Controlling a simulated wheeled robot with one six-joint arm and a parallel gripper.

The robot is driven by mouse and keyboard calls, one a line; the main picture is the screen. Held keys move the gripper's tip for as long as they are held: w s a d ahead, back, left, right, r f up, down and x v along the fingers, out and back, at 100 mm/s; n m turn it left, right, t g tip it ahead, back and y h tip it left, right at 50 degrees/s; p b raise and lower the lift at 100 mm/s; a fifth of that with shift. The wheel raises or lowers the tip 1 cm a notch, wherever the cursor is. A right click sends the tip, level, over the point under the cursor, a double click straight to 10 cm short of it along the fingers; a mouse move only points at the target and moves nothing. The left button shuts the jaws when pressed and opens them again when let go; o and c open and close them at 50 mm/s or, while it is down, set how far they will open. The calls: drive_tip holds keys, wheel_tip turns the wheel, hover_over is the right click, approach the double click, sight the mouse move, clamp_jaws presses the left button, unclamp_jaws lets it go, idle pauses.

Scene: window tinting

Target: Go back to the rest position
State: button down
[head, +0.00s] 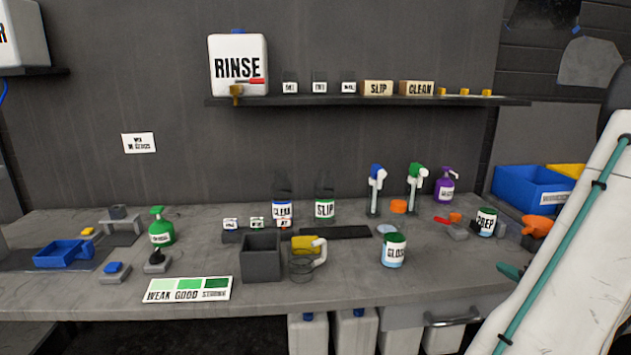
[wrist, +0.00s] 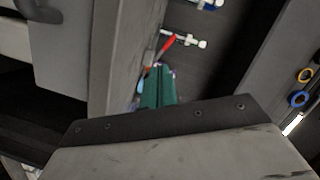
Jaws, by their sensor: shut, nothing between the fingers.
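My gripper shows in the wrist view as two green fingers (wrist: 157,74) pressed together, with nothing between them. In the head view, a green fingertip (head: 510,271) pokes out beside my white arm at the right, near the front edge of the grey bench (head: 350,285). The rest of my gripper is hidden behind the arm there. In the wrist view, a red-handled item (wrist: 167,44) and a white fitting (wrist: 188,40) appear just beyond the fingertips; I cannot tell whether anything touches.
A blue bin (head: 532,188) is behind. The front right bench is clear.

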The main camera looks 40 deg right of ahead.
drive_tip(key=w+a+r+n+g+y, duration=0.1)
drive_tip(key=w+a+r+g+y, duration=0.2)
drive_tip(key=a, duration=0.7)
drive_tip(key=w+a+r+n+g+y, duration=0.1)
drive_tip(key=w+a+n+g+y, duration=0.15)
drive_tip(key=a+y, duration=0.45)
drive_tip(key=w+a+r+n+g+y, duration=0.1)
drive_tip(key=w+a+r+g+y, duration=0.2)
drive_tip(key=a, duration=0.9)
drive_tip(key=s+a+r+n+g+h, duration=0.1)
drive_tip(key=a+r+n+g+h, duration=0.1)
drive_tip(key=a, duration=0.5)
drive_tip(key=s+a+r+n+g+h, duration=0.1)
drive_tip(key=s+a+r+n+h, duration=0.1)
drive_tip(key=a+n, duration=0.3)
drive_tip(key=s+a+r+n+g+h, duration=0.1)
drive_tip(key=a+r+n+h, duration=0.3)
drive_tip(key=a, duration=0.4)
drive_tip(key=shift+s+a+r+g, duration=0.2)
drive_tip(key=shift+s+a+g, duration=0.15)
drive_tip(key=shift+g, duration=0.5)
drive_tip(key=shift+d, duration=0.15)
